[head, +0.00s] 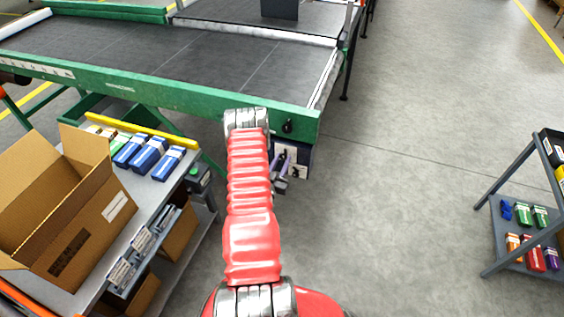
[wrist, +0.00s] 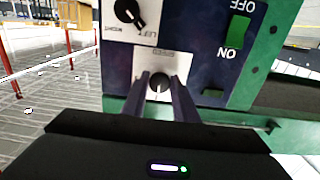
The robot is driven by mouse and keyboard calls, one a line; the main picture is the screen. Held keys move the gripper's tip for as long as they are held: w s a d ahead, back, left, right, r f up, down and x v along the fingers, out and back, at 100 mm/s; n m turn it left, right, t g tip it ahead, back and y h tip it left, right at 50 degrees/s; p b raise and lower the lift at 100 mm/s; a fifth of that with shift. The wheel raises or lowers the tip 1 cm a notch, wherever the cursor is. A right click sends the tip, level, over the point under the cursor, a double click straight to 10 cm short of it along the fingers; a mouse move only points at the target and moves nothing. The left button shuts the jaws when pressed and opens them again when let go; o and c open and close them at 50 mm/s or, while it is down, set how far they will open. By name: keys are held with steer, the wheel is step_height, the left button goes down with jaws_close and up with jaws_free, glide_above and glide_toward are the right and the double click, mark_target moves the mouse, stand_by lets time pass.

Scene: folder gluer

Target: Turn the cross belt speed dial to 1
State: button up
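The control panel (wrist: 201,68) is dark blue and appears upside down in the wrist view. On it, a black speed dial (wrist: 159,86) sits on a white plate (wrist: 180,62) whose lettering is too small to read. My gripper (wrist: 160,78) is open, with one purple-grey finger on each side of the dial; I cannot tell whether either touches it. The dial's pointer setting is not readable. In the head view my gripper (head: 280,186) is just below the panel (head: 304,158) under the green conveyor frame, and the dial cannot be made out there.
A black left/right knob (wrist: 128,12) and a green ON/OFF switch (wrist: 240,30) share the panel. The green conveyor beam (head: 180,97) runs above it. A bench with an open carton (head: 95,215) stands left, a shelf cart (head: 520,200) right. The floor between panel and cart is clear.

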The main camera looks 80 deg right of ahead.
steer(key=c, duration=0.5)
steer(key=shift+c, duration=0.2)
steer(key=shift+n, duration=0.4)
steer(key=n, duration=1)
steer(key=shift+n, duration=0.3)
steer(key=n, duration=0.4)
steer(key=shift+w, duration=0.1)
steer(key=shift+n, duration=0.4)
